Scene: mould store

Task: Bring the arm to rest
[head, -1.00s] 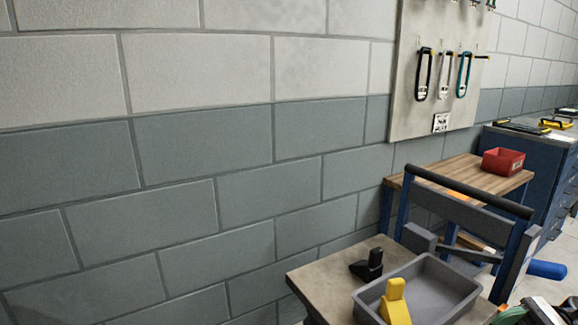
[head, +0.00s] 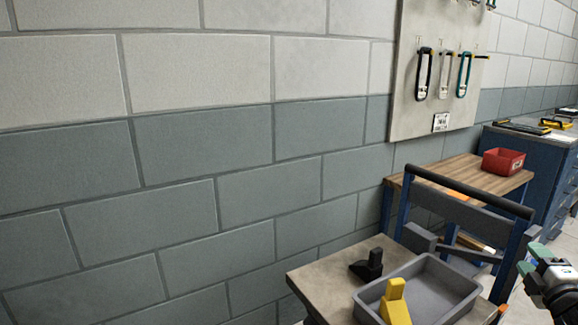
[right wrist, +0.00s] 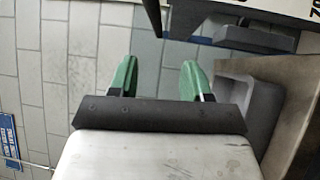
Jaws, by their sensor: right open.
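My right gripper (head: 532,258) with green fingertips shows at the right edge of the head view, right of the trolley. In the right wrist view, its two green fingers (right wrist: 159,75) stand apart with nothing between them. It is open and empty. My left gripper is not in the head view.
A trolley top (head: 326,280) bears a grey tray (head: 447,289), a yellow object (head: 396,303) and a black one (head: 367,266). The tray also shows in the right wrist view (right wrist: 264,113). Behind are a dark push bar (head: 470,192), a wooden bench (head: 455,172) and a red bin (head: 503,161).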

